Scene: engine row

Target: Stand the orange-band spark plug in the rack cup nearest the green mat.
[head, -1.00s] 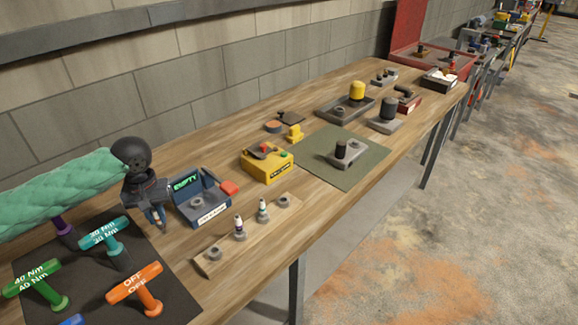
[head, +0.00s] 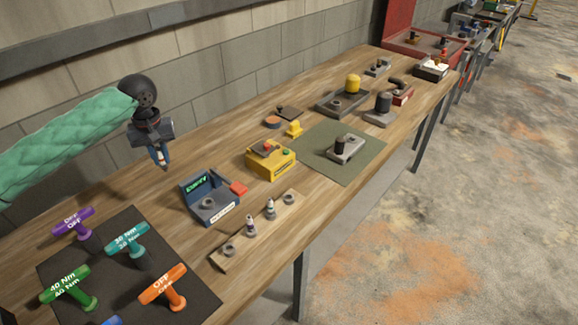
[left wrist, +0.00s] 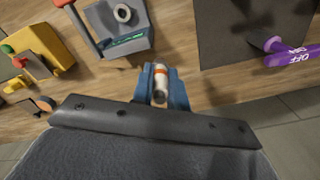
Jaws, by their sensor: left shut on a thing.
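My left gripper (head: 162,158) is shut on the orange-band spark plug, in the air above the table behind the blue-grey box. In the left wrist view the spark plug (left wrist: 160,82) is white with an orange band, between the blue fingers. The wooden rack (head: 240,238) lies near the table's front edge. Its two middle cups hold plugs (head: 251,228) (head: 270,209). The end cup nearest the green mat (head: 288,198) looks empty, as does the opposite end cup (head: 229,250). The green mat (head: 370,170) lies beyond the rack. My right gripper is out of view.
The blue-grey box (head: 208,200) with a small display and red part stands between gripper and rack. A yellow box (head: 270,160) stands beyond it. A dark mat (head: 110,272) with several coloured T-handles is at the lower left. The wall runs behind the table.

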